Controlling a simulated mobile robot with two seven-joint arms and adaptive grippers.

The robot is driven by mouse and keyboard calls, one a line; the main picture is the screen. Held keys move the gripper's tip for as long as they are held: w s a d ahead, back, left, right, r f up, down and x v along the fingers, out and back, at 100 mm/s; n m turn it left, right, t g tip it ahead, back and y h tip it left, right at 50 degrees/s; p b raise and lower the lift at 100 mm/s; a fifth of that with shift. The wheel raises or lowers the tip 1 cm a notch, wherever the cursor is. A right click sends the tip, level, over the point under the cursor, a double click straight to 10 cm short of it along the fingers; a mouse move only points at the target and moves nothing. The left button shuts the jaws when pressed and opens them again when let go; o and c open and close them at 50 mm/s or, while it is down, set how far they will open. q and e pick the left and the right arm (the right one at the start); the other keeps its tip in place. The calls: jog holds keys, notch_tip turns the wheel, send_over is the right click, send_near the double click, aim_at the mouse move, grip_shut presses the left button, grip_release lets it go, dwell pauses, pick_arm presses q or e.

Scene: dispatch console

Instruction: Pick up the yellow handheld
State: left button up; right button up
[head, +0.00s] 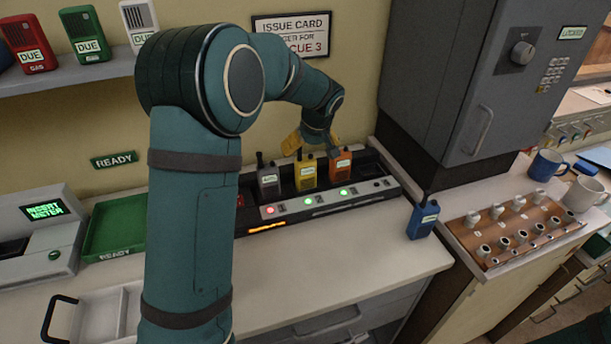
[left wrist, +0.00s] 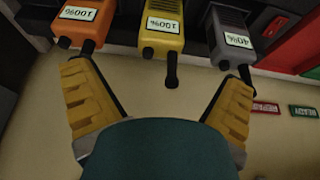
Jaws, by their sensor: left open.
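The yellow handheld (head: 306,175) stands upright in the middle of a charging rack (head: 300,208), between a grey handheld (head: 268,182) and an orange handheld (head: 340,166). My left gripper (head: 313,148) is open and empty, just above and behind the yellow handheld. In the left wrist view, which looks upside down, the yellow handheld (left wrist: 163,30) and its dark antenna show between my spread yellow fingers (left wrist: 158,82), near the top. Its label reads 100%. I see no contact between fingers and handheld. The orange one (left wrist: 85,20) and the grey one (left wrist: 232,32) flank it.
A blue handheld (head: 423,218) stands on the counter right of the rack. A grey cabinet (head: 436,75) rises at the right. A green tray (head: 116,225) lies to the left. The counter (head: 330,265) before the rack is clear.

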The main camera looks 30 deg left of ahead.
aim_at(306, 159)
pick_arm(q)
jog(key=x, duration=0.7)
jog(key=shift+w+a+f, duration=0.15)
jog(key=shift+a+f, duration=0.05)
jog(key=shift+a, duration=0.05)
jog(key=c, duration=1.4)
